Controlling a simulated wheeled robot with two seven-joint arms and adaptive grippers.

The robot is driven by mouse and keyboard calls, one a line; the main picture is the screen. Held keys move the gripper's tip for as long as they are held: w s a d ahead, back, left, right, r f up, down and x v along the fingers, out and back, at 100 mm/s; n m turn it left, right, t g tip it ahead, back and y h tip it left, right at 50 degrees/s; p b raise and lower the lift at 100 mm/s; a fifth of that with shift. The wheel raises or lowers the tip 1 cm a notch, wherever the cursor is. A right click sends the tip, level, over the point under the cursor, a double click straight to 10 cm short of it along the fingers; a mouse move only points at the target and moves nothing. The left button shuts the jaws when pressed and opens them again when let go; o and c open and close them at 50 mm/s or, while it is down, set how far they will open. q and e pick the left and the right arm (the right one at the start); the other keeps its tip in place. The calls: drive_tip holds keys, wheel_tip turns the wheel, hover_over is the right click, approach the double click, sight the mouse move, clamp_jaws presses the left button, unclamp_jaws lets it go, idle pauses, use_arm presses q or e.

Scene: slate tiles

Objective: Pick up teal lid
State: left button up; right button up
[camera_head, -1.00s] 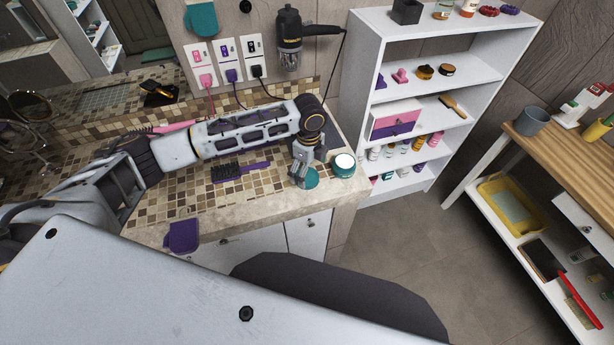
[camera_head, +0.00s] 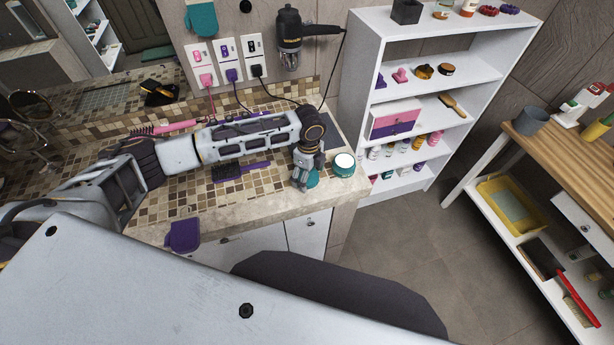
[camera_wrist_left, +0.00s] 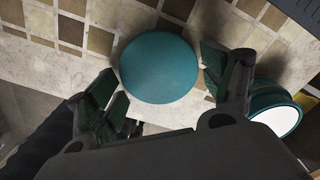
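The teal lid (camera_wrist_left: 160,68) is a round disc near the front edge of the tiled counter. In the head view only part of the teal lid (camera_head: 313,179) shows, behind my gripper. My left gripper (camera_head: 302,184) points down over it. In the left wrist view the two fingers of my left gripper (camera_wrist_left: 158,88) are spread, one on each side of the lid, with small gaps seeming to remain. A teal jar with a white top (camera_head: 344,164) stands just right of the gripper; the jar (camera_wrist_left: 277,112) also shows in the wrist view. My right gripper is not in view.
A purple-handled brush (camera_head: 243,171) lies on the counter left of the gripper, partly under my arm. A purple pouch (camera_head: 183,235) hangs at the counter's front edge. A white shelf (camera_head: 360,75) stands to the right. Floor between shelf and wooden table is clear.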

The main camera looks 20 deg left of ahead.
use_arm(q)
drive_tip(key=c, duration=0.4)
drive_tip(key=shift+o, duration=0.2)
wheel_tip(320, 180, up, 10)
drive_tip(key=b, duration=0.1)
idle(0.4)
drive_tip(key=shift+r, duration=0.15)
idle(0.4)
